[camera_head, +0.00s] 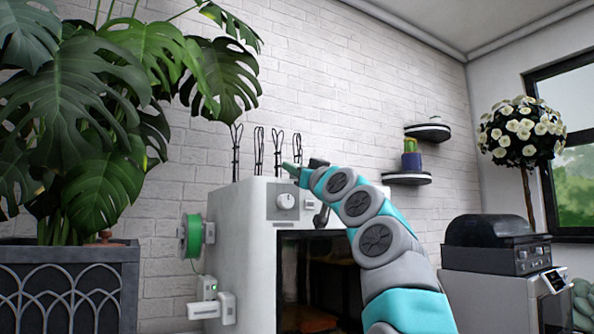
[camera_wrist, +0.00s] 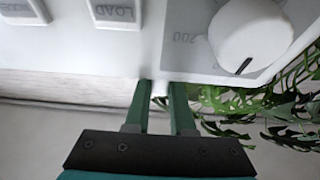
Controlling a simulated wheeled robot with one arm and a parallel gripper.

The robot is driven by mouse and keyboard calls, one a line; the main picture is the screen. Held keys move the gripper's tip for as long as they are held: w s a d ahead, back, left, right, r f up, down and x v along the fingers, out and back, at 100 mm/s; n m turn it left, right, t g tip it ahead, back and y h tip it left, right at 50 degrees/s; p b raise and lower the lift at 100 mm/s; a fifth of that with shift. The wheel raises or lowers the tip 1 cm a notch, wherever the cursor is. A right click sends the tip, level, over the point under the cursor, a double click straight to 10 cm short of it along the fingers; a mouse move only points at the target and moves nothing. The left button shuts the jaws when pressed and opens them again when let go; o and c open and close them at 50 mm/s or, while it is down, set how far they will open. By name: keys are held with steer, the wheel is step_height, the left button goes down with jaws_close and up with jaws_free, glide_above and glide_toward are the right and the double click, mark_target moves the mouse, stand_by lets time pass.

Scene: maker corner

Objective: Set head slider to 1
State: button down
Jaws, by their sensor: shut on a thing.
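The white printer (camera_head: 242,225) stands in the middle of the head view, with a round dial on its front. My gripper (camera_head: 288,168) is at the printer's top front edge, above the dial. In the wrist view, my gripper's green fingers (camera_wrist: 162,86) are shut on a small white piece (camera_wrist: 160,89) at the panel's edge, seemingly the head slider. The fingers hide its sides, and no slider scale can be read. The panel looks upside down there.
The white dial (camera_wrist: 249,40) beside the mark 200 and the LOAD button (camera_wrist: 115,12) are close to the fingers. A green spool (camera_head: 192,236) hangs on the printer's left side. Black wire loops (camera_head: 258,152) stand behind its top. A large plant (camera_head: 75,110) fills the left.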

steer(key=shift+s+a+r, duration=0.1)
steer(key=shift+s+a, duration=0.3)
steer(key=shift+a, duration=0.2)
steer(key=shift+s+a, duration=0.4)
steer(key=shift+a, duration=0.15)
steer(key=c, duration=0.8)
jaws_free()
steer(key=shift+a, duration=0.1)
steer(key=shift+o, duration=0.2)
steer(key=shift+s+b, duration=0.15)
steer(key=shift+b, duration=0.3)
steer(key=shift+s+d+f+b, duration=0.35)
steer(key=shift+d+f+b, duration=0.05)
steer(key=shift+f+b, duration=0.15)
steer(key=b+v, duration=0.4)
steer(key=v, duration=0.2)
steer(key=shift+s, duration=0.2)
steer(key=shift+d+r, duration=0.1)
steer(key=shift+r, duration=0.05)
